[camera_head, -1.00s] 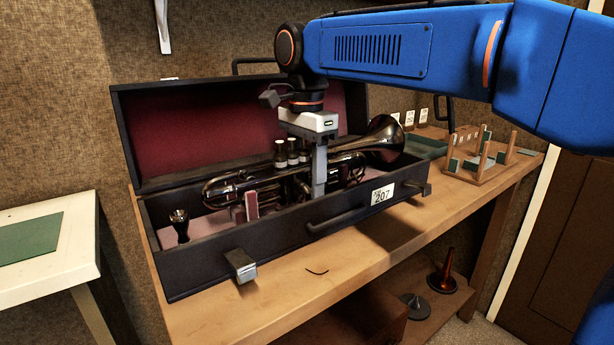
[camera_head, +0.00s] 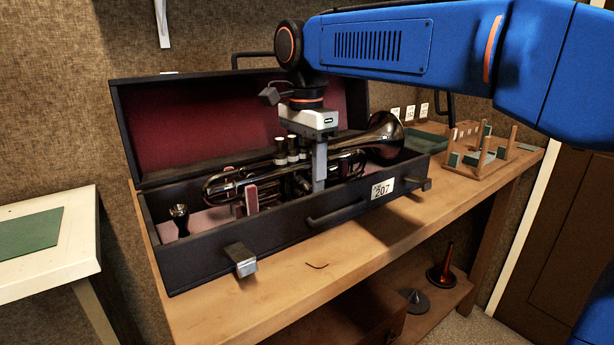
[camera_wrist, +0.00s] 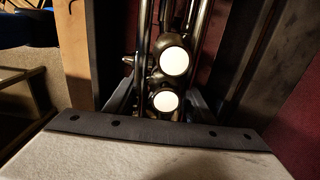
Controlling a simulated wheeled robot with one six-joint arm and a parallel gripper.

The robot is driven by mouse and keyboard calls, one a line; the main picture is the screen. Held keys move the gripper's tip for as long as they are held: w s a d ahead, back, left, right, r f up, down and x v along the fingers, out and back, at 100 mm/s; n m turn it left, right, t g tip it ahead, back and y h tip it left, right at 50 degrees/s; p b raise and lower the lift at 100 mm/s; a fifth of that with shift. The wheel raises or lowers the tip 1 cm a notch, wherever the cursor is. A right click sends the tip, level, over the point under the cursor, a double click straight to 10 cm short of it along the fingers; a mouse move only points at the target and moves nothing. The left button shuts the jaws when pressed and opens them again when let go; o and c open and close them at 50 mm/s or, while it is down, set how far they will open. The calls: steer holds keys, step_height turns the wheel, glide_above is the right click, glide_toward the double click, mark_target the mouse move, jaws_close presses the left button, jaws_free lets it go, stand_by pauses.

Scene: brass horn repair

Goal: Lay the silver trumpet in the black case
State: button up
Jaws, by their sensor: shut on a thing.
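The silver trumpet (camera_head: 226,184), dark and shiny, lies lengthwise inside the open black case (camera_head: 222,254). Its bell is at the right end of the case, and its valve caps stand upward in the middle. My gripper (camera_head: 319,186) reaches straight down into the case and is shut on the trumpet beside the valves. In the wrist view the trumpet (camera_wrist: 173,62) runs between the fingers, with two pale valve caps facing the camera. The fingertips are mostly hidden. I cannot tell whether the trumpet's underside touches the case lining.
The case's red-lined lid (camera_head: 220,135) stands open behind. A mouthpiece (camera_head: 180,217) stands in the case's left end. A wooden rack (camera_head: 482,158) and green tray (camera_head: 425,141) are right of the case on the bench (camera_head: 290,285). A white table (camera_head: 45,250) is at left.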

steer(key=shift+f, duration=0.2)
steer(key=o, duration=1.5)
steer(key=shift+o, duration=0.2)
steer(key=shift+f, duration=0.1)
step_height(320, 180, up, 18)
steer(key=shift+a+f, duration=0.1)
steer(key=shift+f, duration=0.15)
